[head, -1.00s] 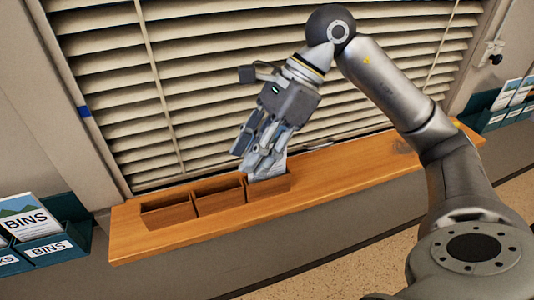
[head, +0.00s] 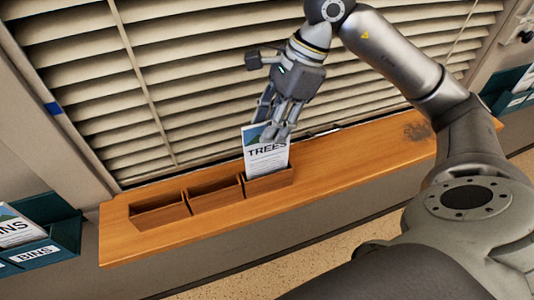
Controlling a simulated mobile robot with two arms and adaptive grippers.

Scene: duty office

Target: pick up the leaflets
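The leaflets (head: 260,164), white with a blue-green top and the word TREES, stand upright in the right-hand compartment of a wooden rack (head: 220,197) on the ledge. Their lower part is hidden by the compartment's front. My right gripper (head: 266,131) is at their top edge from above. One finger overlaps the front of the leaflets near the title, and another passes behind their top edge. The fingers straddle the leaflets, but whether they press on them cannot be told. My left gripper is not in view.
The other two compartments look empty. The wooden ledge (head: 360,160) is clear to the right of the rack. Window blinds (head: 200,80) rise close behind it. A teal holder (head: 62,238) marked BINS is at the lower left; another teal holder (head: 508,92) is at the right.

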